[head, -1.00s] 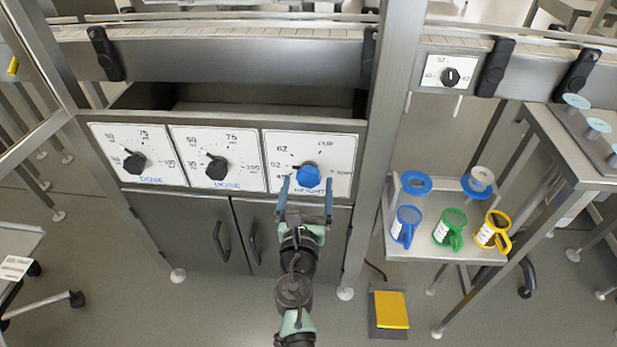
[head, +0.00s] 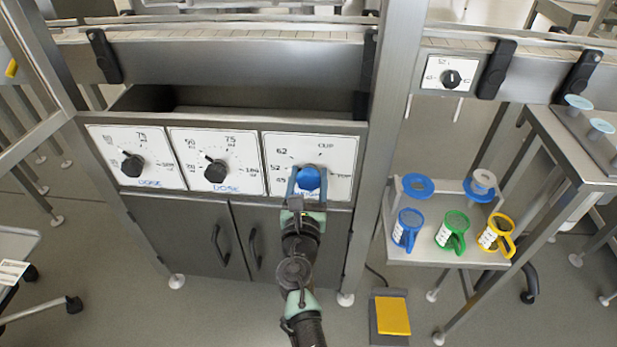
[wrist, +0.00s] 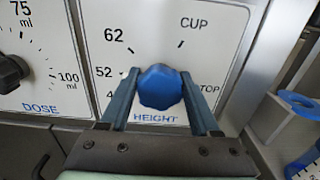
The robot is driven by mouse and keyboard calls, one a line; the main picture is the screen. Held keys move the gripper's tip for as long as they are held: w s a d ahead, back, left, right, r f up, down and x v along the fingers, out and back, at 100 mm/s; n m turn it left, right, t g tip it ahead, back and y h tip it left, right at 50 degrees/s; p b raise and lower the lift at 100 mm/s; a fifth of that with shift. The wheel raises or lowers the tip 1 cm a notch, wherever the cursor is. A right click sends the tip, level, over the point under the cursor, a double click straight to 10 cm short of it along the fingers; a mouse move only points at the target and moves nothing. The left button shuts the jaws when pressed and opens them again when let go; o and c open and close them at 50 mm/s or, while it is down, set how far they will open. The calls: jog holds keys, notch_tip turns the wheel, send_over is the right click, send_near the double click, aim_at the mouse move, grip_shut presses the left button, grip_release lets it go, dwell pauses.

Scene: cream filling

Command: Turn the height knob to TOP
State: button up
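The blue height knob (head: 309,178) sits on the right-hand white panel (head: 341,150) of the machine, above the word HEIGHT. In the wrist view the knob (wrist: 160,87) is ringed by the marks 52, 62, CUP and TOP, with another mark at lower left partly covered. TOP is at its right. My gripper (head: 307,176) has one finger on each side of the knob. In the wrist view the fingertips of my gripper (wrist: 159,80) are against its left and right sides. I cannot tell which mark the knob points at.
Two DOSE panels with black knobs (head: 132,165) and (head: 215,170) are to the left. A steel upright (head: 378,150) stands close on the right. Beyond it a shelf (head: 425,251) holds blue, green and yellow mugs. A yellow pedal (head: 392,315) is on the floor.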

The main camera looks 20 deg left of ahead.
jog(key=c, duration=0.6)
